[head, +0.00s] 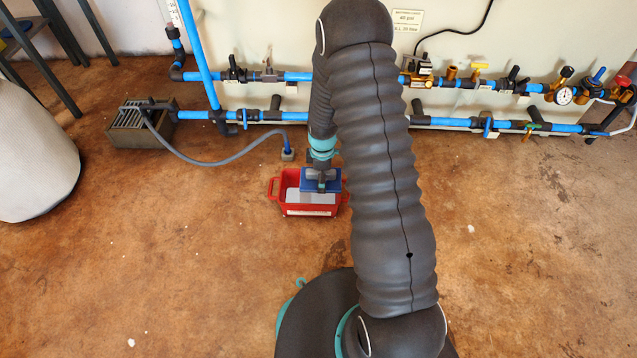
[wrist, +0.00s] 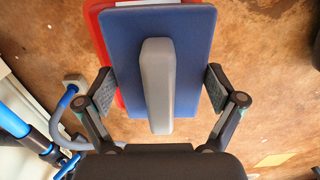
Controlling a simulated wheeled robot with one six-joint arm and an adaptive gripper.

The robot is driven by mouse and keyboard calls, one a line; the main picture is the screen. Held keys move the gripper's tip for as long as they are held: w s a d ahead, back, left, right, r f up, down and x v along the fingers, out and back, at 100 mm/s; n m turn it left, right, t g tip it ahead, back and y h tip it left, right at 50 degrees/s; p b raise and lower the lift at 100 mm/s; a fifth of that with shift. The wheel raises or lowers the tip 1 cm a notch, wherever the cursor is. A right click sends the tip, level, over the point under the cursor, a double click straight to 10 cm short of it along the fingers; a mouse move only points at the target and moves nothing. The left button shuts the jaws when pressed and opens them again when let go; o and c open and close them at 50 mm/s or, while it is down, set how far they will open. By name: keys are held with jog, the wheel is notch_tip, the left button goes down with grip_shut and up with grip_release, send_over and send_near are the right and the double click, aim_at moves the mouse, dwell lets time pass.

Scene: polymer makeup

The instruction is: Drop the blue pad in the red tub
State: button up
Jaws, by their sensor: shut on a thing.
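The blue pad (wrist: 190,40) is a flat blue rectangle with a raised grey bar along its middle. My gripper (wrist: 164,84) has one finger at each long side of the pad and is shut on it. In the head view the pad (head: 313,185) hangs below my gripper (head: 321,174), over the red tub (head: 311,210). The tub is an open box with side handles and a pale label on its front, standing on the floor. Its inside shows pale grey. The tub's red edge (wrist: 96,14) shows behind the pad in the wrist view; the pad hides most of it.
A grey hose (head: 205,163) runs from a grey box (head: 142,128) to a small block (head: 287,155) just behind the tub. Blue pipes (head: 255,115) with valves run along the back wall. The brown floor (head: 190,260) left and front of the tub is clear.

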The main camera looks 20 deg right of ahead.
jog(key=shift+w+a+f, duration=0.1)
jog(key=shift+w+f, duration=0.3)
jog(key=shift+w, duration=0.2)
jog(key=shift+w+a+f, duration=0.1)
jog(key=shift+w+f, duration=0.25)
jog(key=shift+w, duration=0.2)
notch_tip(320, 180, down, 4)
jog(key=shift+r+b, duration=0.1)
jog(key=shift+b, duration=0.3)
jog(key=shift+f+b, duration=0.4)
jog(key=shift+f, duration=0.1)
jog(key=shift+f, duration=0.2)
jog(key=o, duration=0.8)
